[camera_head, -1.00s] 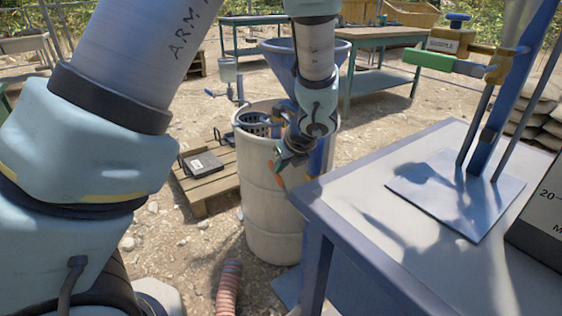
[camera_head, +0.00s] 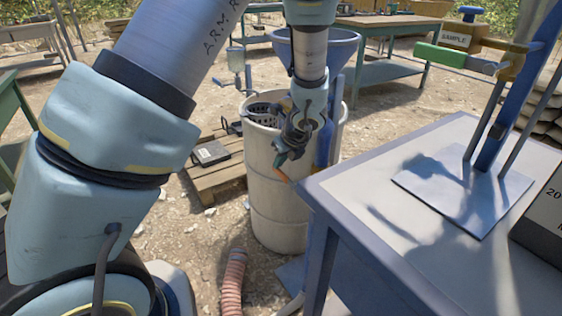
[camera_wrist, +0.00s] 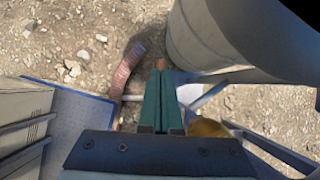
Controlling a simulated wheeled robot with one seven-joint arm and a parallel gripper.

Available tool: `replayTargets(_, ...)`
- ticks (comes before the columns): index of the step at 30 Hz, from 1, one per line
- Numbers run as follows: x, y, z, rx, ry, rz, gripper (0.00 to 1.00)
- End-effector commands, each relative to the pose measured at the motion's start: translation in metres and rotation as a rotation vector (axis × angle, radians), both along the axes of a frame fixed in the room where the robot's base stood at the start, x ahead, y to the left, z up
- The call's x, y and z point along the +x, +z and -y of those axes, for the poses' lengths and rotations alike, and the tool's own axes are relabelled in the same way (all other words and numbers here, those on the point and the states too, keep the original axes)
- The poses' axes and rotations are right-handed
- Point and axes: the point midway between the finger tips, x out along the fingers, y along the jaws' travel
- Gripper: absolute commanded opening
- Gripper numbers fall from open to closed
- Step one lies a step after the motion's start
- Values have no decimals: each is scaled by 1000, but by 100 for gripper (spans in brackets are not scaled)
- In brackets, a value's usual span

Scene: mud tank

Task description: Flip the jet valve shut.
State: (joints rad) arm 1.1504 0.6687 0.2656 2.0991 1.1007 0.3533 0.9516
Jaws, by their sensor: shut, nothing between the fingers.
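An orange lever-like piece (camera_head: 282,173), which looks like the jet valve's handle, shows at the front of the pale barrel, just below my gripper (camera_head: 278,160). In the wrist view a small orange-brown tip (camera_wrist: 160,63) shows just beyond my gripper's green fingers (camera_wrist: 160,75). The fingers are together with nothing between them. I cannot tell whether they touch the orange piece. A brass-coloured rounded part (camera_wrist: 207,128) shows right of the fingers, partly hidden; it may be the valve body. My wrist hides much of the piping at the barrel.
The pale barrel (camera_head: 262,205) stands with a blue funnel (camera_head: 340,47) above it. A grey-topped table (camera_head: 400,240) is close on the right, with a stand on it. A ribbed hose (camera_head: 232,280) lies on the ground. A pallet (camera_head: 215,180) is left of the barrel.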

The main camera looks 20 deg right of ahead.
Motion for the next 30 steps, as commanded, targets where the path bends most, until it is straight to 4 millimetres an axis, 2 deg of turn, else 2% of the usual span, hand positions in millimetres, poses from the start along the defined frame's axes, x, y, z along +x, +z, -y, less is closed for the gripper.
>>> replayTargets(20,1,-1,0,0,0,0,0)
replayTargets(23,-3,6,1,-2,0,0,0)
replayTargets(30,-25,46,6,-5,-1,1,0)
